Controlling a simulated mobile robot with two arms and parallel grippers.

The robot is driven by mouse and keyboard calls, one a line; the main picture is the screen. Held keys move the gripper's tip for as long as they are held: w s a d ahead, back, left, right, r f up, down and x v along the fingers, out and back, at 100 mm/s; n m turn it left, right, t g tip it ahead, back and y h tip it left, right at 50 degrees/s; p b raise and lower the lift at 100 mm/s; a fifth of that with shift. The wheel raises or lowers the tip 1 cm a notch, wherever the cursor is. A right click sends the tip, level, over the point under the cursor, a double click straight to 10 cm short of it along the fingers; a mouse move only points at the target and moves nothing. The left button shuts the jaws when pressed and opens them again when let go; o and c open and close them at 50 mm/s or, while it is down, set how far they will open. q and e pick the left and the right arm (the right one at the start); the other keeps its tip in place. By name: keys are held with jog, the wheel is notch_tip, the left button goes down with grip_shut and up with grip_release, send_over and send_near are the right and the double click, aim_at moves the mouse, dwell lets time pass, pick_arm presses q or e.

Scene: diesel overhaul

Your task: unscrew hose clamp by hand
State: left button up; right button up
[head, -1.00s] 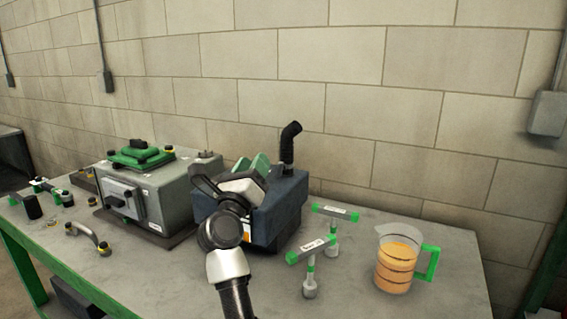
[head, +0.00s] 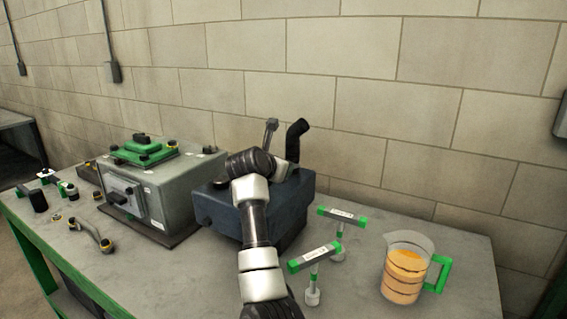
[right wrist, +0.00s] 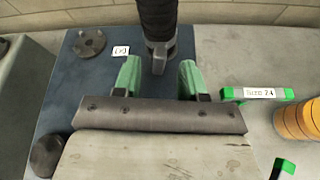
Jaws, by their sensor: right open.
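A black ribbed hose (head: 296,138) rises from the dark blue box (head: 228,192) on the workbench. In the right wrist view the hose (right wrist: 158,18) stands upright, with what looks like the clamp (right wrist: 158,57) as a grey band with a tab around its lower end. My right gripper (right wrist: 159,78) is open, its two green fingers on either side of the tab and a little short of it, with clear gaps. In the head view my right arm covers much of the box and the fingers cannot be made out. My left gripper is not in view.
A grey machine (head: 160,185) with a green top stands left of the blue box. Two green-ended T-handled tools (head: 315,256) (head: 342,216) and a jug of orange liquid (head: 405,275) stand on the right. A curved pipe (head: 90,236) lies at left. The block wall is behind.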

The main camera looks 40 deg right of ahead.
jog(key=shift+x, duration=0.85)
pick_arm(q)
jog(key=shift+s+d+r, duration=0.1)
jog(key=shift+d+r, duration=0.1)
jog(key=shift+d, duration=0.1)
pick_arm(e)
jog(key=shift+w+d+f, duration=0.1)
jog(key=shift+w+d, duration=0.05)
jog(key=shift+d, duration=0.05)
grip_shut()
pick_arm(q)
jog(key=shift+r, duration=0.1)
pick_arm(e)
jog(key=shift+w+a+n+g+p, duration=0.1)
jog(key=shift+n+g+p, duration=0.1)
jog(key=shift+n+g, duration=0.3)
jog(key=shift+w+a+n+g+p, duration=0.1)
jog(key=shift+w+n+g+p, duration=0.15)
jog(key=shift+n, duration=0.35)
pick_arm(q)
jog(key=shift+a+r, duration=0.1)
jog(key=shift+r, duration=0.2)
pick_arm(e)
jog(key=shift+w+n+g+h, duration=0.15)
jog(key=shift+n+g+h, duration=0.6)
jog(key=shift+n, duration=0.55)
